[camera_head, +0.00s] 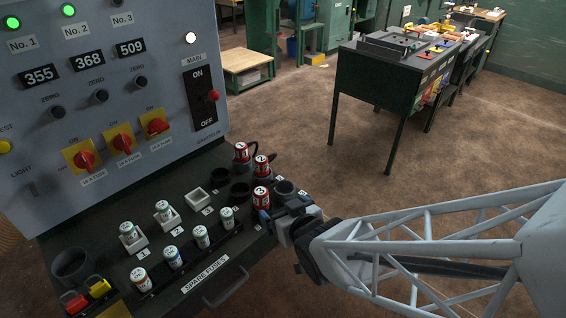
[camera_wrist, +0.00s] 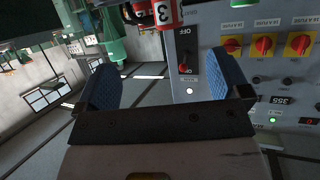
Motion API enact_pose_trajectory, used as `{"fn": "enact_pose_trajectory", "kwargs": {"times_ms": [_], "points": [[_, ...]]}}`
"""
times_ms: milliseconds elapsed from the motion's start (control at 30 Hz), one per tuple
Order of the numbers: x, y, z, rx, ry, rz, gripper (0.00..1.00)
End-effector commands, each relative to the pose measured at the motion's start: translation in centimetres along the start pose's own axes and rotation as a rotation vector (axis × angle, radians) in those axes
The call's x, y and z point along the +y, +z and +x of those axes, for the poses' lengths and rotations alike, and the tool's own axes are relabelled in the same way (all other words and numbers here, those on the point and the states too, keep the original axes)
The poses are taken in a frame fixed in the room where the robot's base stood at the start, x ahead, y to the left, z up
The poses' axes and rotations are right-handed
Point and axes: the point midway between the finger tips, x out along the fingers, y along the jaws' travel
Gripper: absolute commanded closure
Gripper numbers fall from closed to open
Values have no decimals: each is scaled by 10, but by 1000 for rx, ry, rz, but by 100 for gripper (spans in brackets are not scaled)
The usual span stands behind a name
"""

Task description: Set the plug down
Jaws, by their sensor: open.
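A red plug with a white band marked 3 (camera_head: 261,198) stands at the right end of the dark desk. It also shows at the top of the wrist view (camera_wrist: 166,12), cut off by the edge, beyond the fingertips. My gripper (camera_head: 284,207) is beside it at the desk's right edge. Its two blue fingers stand wide apart in the wrist view (camera_wrist: 166,82), with nothing between them. Two more red plugs, a rear one (camera_head: 241,153) and a right one (camera_head: 261,166), stand just behind. What lies under plug 3 is partly hidden.
Dark round sockets (camera_head: 240,192) and a white square holder (camera_head: 197,199) are left of plug 3. Several white-labelled fuses (camera_head: 201,237) stand along the desk front. The grey switch panel (camera_head: 110,90) rises behind. Open floor lies to the right.

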Motion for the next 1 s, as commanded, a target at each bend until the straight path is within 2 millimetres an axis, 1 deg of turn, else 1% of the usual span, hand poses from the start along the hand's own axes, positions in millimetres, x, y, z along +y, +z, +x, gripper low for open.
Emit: {"fn": "enact_pose_trajectory", "kwargs": {"times_ms": [167, 267, 467, 567, 700, 767, 900, 1000], "points": [[3, -1, -1, -10, 8, 2, 5], [8, -4, -3, -33, 25, 5, 5], [32, -13, -15, -136, 94, 26, 5], [48, -18, -27, -213, 138, 46, 5], [69, -25, -49, -332, 199, 85, 5], [76, -28, -60, -384, 221, 102, 5], [91, -35, -90, -502, 267, 153, 5], [98, -39, -113, -586, 292, 191, 5]]}}
